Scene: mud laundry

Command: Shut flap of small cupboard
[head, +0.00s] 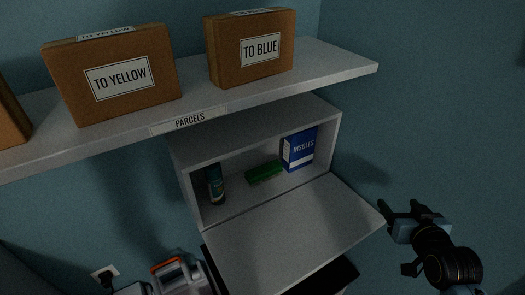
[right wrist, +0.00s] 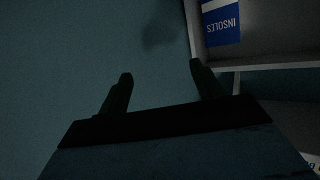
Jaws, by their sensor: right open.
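The small cupboard (head: 187,160) hangs under the parcel shelf with its front open. Its pale grey flap (head: 300,235) is hinged along the bottom edge and lies folded down and outward. My right gripper (head: 399,207) is open and empty, just right of the flap's outer right corner; whether it touches is unclear. In the right wrist view the open fingers (right wrist: 160,85) have nothing between them, and the cupboard's edge (right wrist: 270,66) shows at upper right, upside down. The flap is not clearly seen there. My left gripper is not clearly in view.
Inside the cupboard are a blue insoles box (head: 300,150), a green item (head: 265,172) and a dark can (head: 216,185). The parcel shelf (head: 335,68) above bears brown boxes (head: 112,75). The wall to the right is clear.

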